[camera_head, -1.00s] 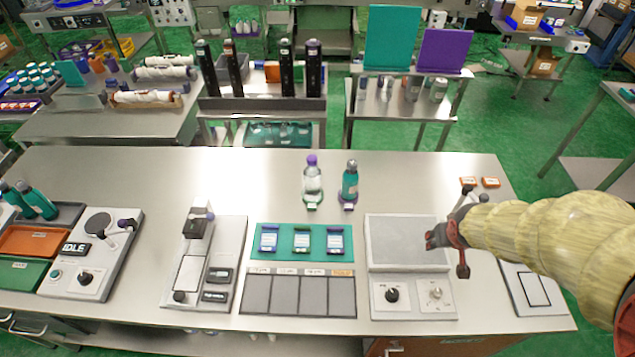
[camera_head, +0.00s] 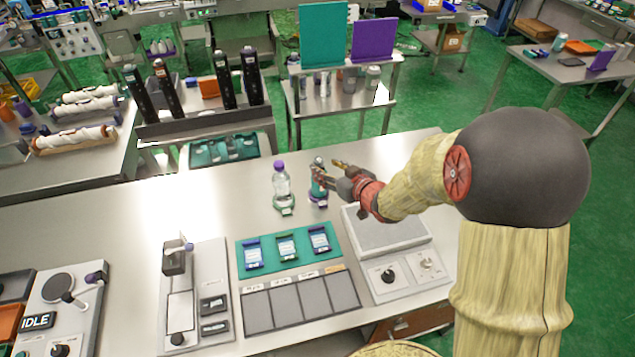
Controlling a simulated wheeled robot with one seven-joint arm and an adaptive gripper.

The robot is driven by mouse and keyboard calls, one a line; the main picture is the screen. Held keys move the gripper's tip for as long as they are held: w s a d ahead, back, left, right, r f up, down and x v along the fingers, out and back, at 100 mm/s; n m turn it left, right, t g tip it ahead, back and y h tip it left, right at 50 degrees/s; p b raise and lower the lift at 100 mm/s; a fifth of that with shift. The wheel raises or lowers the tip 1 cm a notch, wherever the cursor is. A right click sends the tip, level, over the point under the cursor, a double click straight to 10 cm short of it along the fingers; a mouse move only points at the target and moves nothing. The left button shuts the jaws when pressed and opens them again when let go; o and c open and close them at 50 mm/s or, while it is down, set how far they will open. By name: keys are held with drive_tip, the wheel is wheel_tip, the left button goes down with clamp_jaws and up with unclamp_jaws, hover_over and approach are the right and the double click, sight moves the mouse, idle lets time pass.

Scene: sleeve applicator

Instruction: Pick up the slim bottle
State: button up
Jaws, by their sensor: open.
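A slim teal bottle (camera_head: 317,190) with a grey cap stands upright on the bench, to the right of a wider clear bottle (camera_head: 282,187) with a purple cap. My gripper (camera_head: 328,168) is open and reaches in from the right at the teal bottle's upper part. Its fingers hide some of the bottle's top and right side. I cannot tell whether the fingers touch it or are around it.
The clear bottle stands close on the left. In front are a teal mat (camera_head: 265,263) with several small packs and a grey plate device (camera_head: 390,232) with knobs. A shelf (camera_head: 345,100) stands behind the bench. Bare bench lies left of the bottles.

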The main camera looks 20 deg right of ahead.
sight(322, 164)
drive_tip(key=b+x, duration=0.1)
drive_tip(key=x, duration=0.4)
drive_tip(key=shift+w+f+b, duration=0.1)
drive_tip(key=shift+w+b, duration=0.2)
drive_tip(key=shift+w, duration=0.1)
drive_tip(key=shift+c, duration=1.4)
clamp_jaws()
